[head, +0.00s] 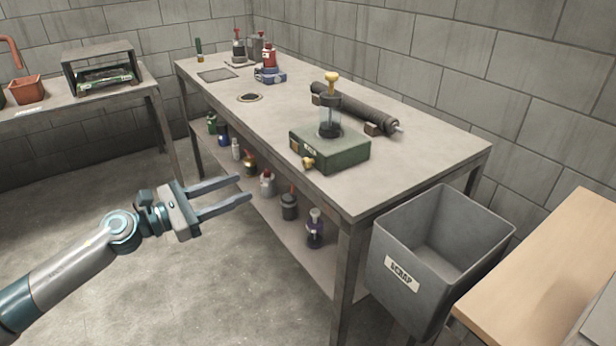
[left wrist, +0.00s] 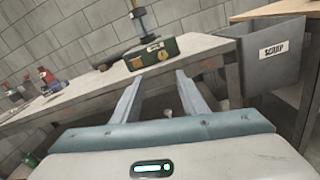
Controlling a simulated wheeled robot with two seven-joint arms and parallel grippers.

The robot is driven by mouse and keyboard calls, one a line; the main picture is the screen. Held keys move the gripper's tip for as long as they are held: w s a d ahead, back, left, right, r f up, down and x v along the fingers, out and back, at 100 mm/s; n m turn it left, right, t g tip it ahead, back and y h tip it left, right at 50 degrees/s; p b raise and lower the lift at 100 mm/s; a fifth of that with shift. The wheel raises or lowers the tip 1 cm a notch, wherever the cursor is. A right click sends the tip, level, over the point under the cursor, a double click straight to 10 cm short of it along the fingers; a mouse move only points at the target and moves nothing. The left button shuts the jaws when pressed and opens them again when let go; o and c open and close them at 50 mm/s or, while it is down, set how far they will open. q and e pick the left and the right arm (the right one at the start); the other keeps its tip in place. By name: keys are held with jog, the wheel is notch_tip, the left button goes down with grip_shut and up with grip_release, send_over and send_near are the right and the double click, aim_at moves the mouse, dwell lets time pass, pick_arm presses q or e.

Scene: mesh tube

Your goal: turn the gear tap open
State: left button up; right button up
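A green box (head: 330,149) stands near the front edge of the grey workbench, with a clear cylinder and a yellow knob (head: 331,78) on top. A small brass tap (head: 308,163) sits low on its front face. The box also shows in the left wrist view (left wrist: 152,52), beyond my fingers, with an orange-brown part on its front. My left gripper (head: 245,188) is open and empty, in the air left of the bench and apart from the box and tap. It also shows in the left wrist view (left wrist: 156,85). My right gripper is not in view.
The workbench (head: 210,97) has a dark roller (head: 355,108) behind the box and bottles farther back. A lower shelf (head: 277,213) holds several bottles. A grey scrap bin (head: 402,275) and a wooden table (head: 560,270) stand at the right. The floor around my left arm is clear.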

aim_at(304, 164)
pick_arm(q)
jog(key=shift+s+d+r+m, duration=0.2)
jog(key=shift+s+m, duration=0.05)
jog(key=shift+m, duration=0.15)
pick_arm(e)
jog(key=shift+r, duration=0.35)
pick_arm(q)
jog(key=p+x, duration=0.2)
jog(key=x, duration=1.4)
jog(key=shift+d, duration=0.2)
jog(key=shift+w+d, duration=0.35)
jog(key=shift+d, duration=0.05)
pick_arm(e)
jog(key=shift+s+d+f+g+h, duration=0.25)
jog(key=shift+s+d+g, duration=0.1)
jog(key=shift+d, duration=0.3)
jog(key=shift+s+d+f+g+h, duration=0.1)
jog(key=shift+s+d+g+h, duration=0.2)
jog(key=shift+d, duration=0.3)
pick_arm(q)
grip_shut()
